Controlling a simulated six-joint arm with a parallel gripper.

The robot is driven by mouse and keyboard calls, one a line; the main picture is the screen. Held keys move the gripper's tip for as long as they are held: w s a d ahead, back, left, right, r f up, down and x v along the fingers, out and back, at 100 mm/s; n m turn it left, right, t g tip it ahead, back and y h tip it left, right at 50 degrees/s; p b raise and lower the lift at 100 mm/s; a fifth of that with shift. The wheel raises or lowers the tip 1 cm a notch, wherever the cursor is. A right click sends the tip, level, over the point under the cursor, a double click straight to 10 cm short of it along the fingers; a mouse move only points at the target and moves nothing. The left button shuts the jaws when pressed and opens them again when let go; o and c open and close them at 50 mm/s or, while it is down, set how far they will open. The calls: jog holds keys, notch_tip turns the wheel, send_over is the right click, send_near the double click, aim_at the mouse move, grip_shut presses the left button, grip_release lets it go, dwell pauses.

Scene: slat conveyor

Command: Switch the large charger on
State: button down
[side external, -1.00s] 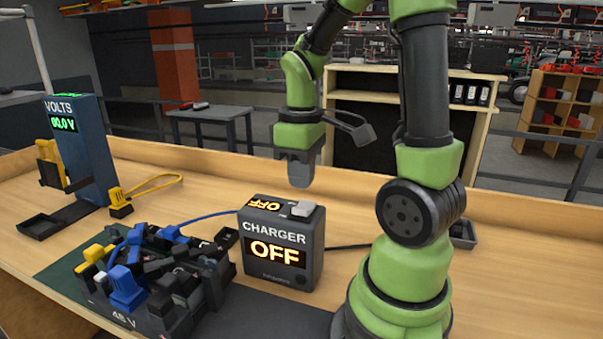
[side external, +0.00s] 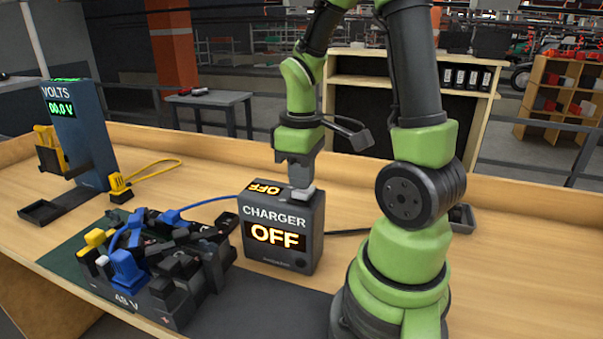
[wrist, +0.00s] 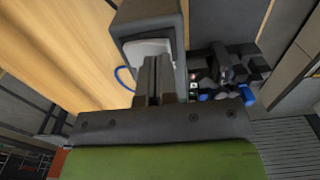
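The large charger (side external: 283,232) is a dark grey box standing upright on the bench; its front and top displays read OFF in orange. A light grey button (side external: 302,194) sits on its top at the right. My gripper (side external: 300,184) points down with its tips at the button, touching or just above it; I cannot tell which. In the wrist view, the two fingers (wrist: 153,80) are together with nothing between them, in front of the pale button (wrist: 148,48) on the charger (wrist: 150,14). The fingers hide part of the button.
A 48 V battery pack (side external: 160,304) with a tangle of black, blue and yellow connectors stands left of the charger. A blue volt meter (side external: 85,145) reading 00.0 V and a yellow plug (side external: 120,190) are farther left.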

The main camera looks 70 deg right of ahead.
jog(key=shift+f, duration=0.5)
jog(key=shift+r, duration=2.3)
jog(key=s+a+r+m+t+y, duration=0.2)
jog(key=a+r+t, duration=0.5)
jog(key=a, duration=0.6)
notch_tip(320, 180, up, 2)
jog(key=shift+s+r+m, duration=0.25)
jog(key=shift+s+m, duration=0.45)
jog(key=shift+m, duration=0.3)
